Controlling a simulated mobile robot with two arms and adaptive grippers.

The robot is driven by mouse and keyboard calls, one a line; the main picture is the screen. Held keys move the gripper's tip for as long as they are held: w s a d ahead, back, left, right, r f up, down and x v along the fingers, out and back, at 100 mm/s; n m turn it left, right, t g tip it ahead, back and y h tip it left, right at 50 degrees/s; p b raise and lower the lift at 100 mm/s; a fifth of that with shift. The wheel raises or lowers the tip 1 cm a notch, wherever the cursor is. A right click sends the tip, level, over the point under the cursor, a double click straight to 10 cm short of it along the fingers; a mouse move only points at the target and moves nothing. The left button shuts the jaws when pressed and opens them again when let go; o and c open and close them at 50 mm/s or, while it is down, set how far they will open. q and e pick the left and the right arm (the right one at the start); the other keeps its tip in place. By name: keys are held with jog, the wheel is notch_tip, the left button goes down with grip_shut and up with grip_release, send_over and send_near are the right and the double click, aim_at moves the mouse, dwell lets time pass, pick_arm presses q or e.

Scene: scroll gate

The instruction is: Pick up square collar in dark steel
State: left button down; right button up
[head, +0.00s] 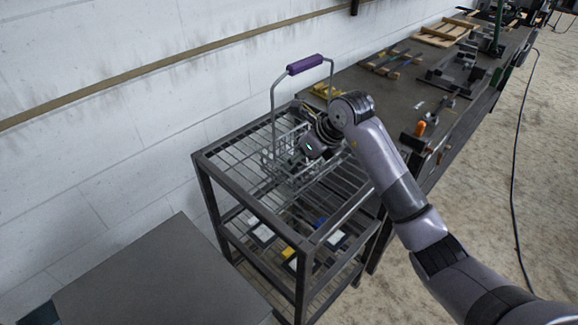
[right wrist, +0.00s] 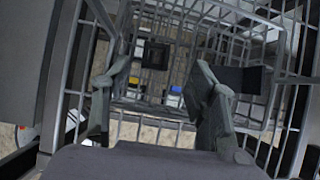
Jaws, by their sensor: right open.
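A wire basket (head: 272,160) with a purple handle (head: 305,64) stands on the top of a dark slatted rack. My right gripper (head: 306,152) is down at the basket, and the arm hides part of it. In the right wrist view my right gripper (right wrist: 160,78) is open, with wire mesh between and beyond its fingers. A small dark square piece (right wrist: 155,54), which looks like the square collar, lies beyond the fingertips, between them. It is apart from both fingers. Another dark piece (right wrist: 250,80) shows beside the right finger; I cannot tell what it is. My left gripper is out of view.
The rack (head: 250,205) has lower shelves with several white, yellow and blue items. A long workbench (head: 400,95) with tools and wooden pallets runs behind at the right. A grey flat surface (head: 150,280) is at front left. The basket's wires surround the gripper closely.

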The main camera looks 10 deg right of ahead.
jog(key=x, duration=0.2)
jog(key=p+x, duration=0.1)
jog(key=x, duration=0.1)
jog(key=shift+a+f, duration=0.3)
